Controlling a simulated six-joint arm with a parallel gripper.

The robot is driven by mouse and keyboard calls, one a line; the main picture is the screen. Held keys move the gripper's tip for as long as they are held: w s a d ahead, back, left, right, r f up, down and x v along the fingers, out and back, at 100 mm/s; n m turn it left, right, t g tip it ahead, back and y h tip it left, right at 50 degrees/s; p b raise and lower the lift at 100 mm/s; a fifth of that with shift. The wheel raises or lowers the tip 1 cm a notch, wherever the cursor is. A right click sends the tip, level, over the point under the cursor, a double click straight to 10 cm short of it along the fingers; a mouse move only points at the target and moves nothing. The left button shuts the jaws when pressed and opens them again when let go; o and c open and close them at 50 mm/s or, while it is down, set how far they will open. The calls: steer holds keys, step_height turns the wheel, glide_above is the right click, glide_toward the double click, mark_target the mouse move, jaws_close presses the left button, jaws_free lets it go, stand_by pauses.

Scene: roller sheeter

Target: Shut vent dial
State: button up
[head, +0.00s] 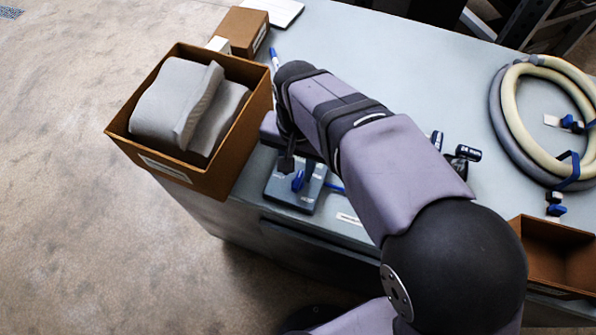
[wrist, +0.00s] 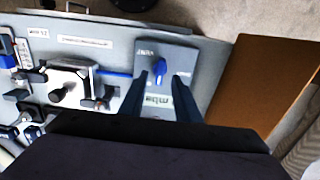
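The vent dial is a blue knob (wrist: 160,70) on a grey square plate (wrist: 183,55) with printed labels too small to read surely. In the head view the blue knob (head: 298,182) shows on its plate (head: 286,196) near the table's front edge. My gripper (wrist: 161,78) is open, with one dark finger to each side of the knob in the wrist view and a gap on both sides. In the head view my gripper (head: 298,170) is just over the plate, partly hidden by my arm. I cannot tell whether the fingertips are level with the knob.
A brown box (head: 232,165) with grey folded cloth or foam (head: 172,103) stands close left of the plate. A metal fitting (wrist: 70,85) joins by blue tube (wrist: 115,75). Coiled hoses (head: 505,115) and an open brown bin (head: 555,255) lie at right. The table's back middle is clear.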

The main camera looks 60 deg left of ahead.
mark_target(298, 179)
steer(key=shift+f+p, duration=0.5)
steer(key=shift+f, duration=1.45)
jaws_close()
